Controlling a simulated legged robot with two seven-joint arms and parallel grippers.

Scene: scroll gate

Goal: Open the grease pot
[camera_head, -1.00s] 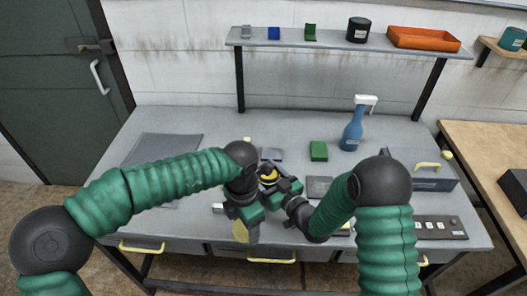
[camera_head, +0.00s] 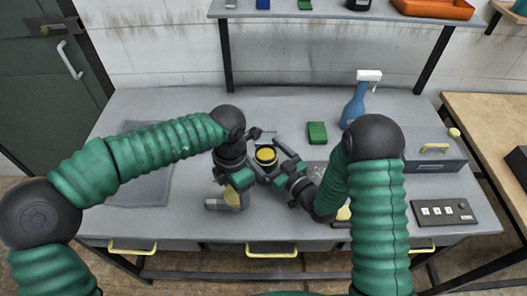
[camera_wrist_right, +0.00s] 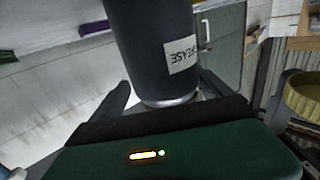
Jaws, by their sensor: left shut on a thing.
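The grease pot (camera_head: 266,155) shows in the head view as a dark round rim around a yellow top surface. In the right wrist view it is a dark cylinder (camera_wrist_right: 150,40) with a white label reading GREASE. My right gripper (camera_head: 275,156) has a finger on each side of the pot, seemingly touching it. My left gripper (camera_head: 236,188) is just left of the pot and lower in the picture, shut on a yellow disc-like lid (camera_head: 232,198). A ridged yellow disc at the right edge of the right wrist view (camera_wrist_right: 305,96) looks like this lid, apart from the pot.
A green block (camera_head: 317,132) and a blue spray bottle (camera_head: 356,105) stand behind on the workbench. A grey box (camera_head: 435,150) with a yellow handle and a dark switch panel (camera_head: 444,212) are at right. A grey mat (camera_head: 145,185) lies at left.

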